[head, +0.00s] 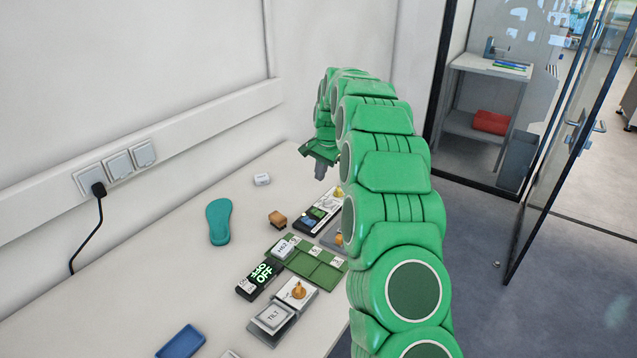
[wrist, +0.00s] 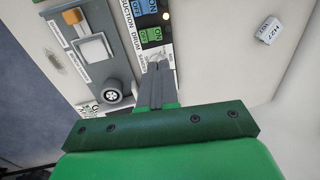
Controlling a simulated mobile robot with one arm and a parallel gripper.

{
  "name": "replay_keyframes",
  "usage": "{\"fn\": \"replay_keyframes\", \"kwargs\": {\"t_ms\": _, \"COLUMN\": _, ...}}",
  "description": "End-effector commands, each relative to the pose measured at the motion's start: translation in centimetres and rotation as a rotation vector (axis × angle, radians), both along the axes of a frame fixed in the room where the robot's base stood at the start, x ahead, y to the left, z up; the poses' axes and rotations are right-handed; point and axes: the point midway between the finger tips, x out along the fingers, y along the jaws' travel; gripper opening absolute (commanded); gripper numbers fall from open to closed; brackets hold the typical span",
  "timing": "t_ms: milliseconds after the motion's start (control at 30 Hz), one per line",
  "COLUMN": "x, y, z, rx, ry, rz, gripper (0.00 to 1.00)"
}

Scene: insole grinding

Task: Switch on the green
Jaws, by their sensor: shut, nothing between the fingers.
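A dark switch panel (head: 322,210) lies on the white table, partly beside my arm. In the wrist view it shows a blue ON/OFF switch (wrist: 145,8) and a green ON/OFF switch (wrist: 150,35), with lettering including "SUCTION DRUM" alongside. My gripper (wrist: 159,66) is shut and empty, its fingertips at the end of the panel just past the green switch. Contact cannot be told. In the head view my gripper (head: 321,172) is above the far part of the table. Another black block with glowing green ON and OFF lettering (head: 262,275) lies nearer.
A grey unit with a white square button and round knob (wrist: 113,96) lies left of the panel. A white labelled block (wrist: 269,30) lies right. A green tray (head: 315,268), a teal insole (head: 219,222), a TILT button unit (head: 272,318) and a blue tray (head: 181,342) occupy the table.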

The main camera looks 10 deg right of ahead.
Motion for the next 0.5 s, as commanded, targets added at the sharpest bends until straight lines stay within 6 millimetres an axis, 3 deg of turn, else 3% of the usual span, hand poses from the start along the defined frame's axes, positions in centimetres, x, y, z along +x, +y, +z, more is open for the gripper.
{"fn": "replay_keyframes", "kwargs": {"t_ms": 500, "x": 0.8, "y": 1.0, "z": -7.4, "rx": 0.000, "ry": 0.004, "rz": 0.001, "gripper": 0.00}}
